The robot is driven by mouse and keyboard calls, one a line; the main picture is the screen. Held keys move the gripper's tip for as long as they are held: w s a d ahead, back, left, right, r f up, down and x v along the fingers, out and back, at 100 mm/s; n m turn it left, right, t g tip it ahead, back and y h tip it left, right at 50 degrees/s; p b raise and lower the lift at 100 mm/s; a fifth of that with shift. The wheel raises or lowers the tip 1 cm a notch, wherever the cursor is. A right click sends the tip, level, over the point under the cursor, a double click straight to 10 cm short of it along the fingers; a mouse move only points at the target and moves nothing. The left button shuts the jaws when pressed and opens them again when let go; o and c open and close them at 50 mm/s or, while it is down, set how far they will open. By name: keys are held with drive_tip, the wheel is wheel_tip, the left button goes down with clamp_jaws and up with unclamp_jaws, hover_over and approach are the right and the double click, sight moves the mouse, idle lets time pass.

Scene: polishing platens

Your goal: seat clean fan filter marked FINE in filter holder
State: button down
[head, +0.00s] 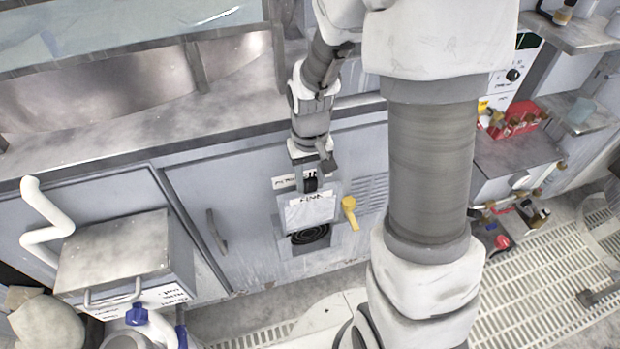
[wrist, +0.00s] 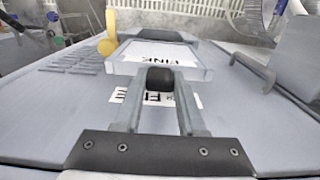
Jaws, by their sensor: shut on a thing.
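The filter (head: 310,209) is a flat white panel in a pale frame, with a black tab on its near edge. Its marking looks like FINE; it shows upside down in the wrist view (wrist: 155,55). My gripper (head: 311,179) is shut on the black tab, which sits between the two fingers in the wrist view (wrist: 160,78). The filter is at the cabinet front, in front of the upper part of the filter holder (head: 309,252), whose dark round grille shows below it. I cannot tell whether its edges are in the holder. A yellow handle (head: 349,211) is beside it at the right.
A printed label (head: 284,182) is on the cabinet front behind my gripper. A vent (head: 369,190) is to the right and a door handle (head: 216,231) to the left. A grey box (head: 125,255) juts out further left. A red bin (head: 513,122) stands on the right.

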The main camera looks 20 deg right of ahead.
sight(310, 213)
drive_tip(key=shift+f+b, duration=4.85)
drive_tip(key=shift+f, duration=1.65)
drive_tip(key=shift+c, duration=2.1)
unclamp_jaws()
wheel_tip(310, 213, up, 17)
drive_tip(key=p, duration=0.6)
drive_tip(key=shift+r, duration=0.2)
drive_tip(key=shift+r, duration=0.1)
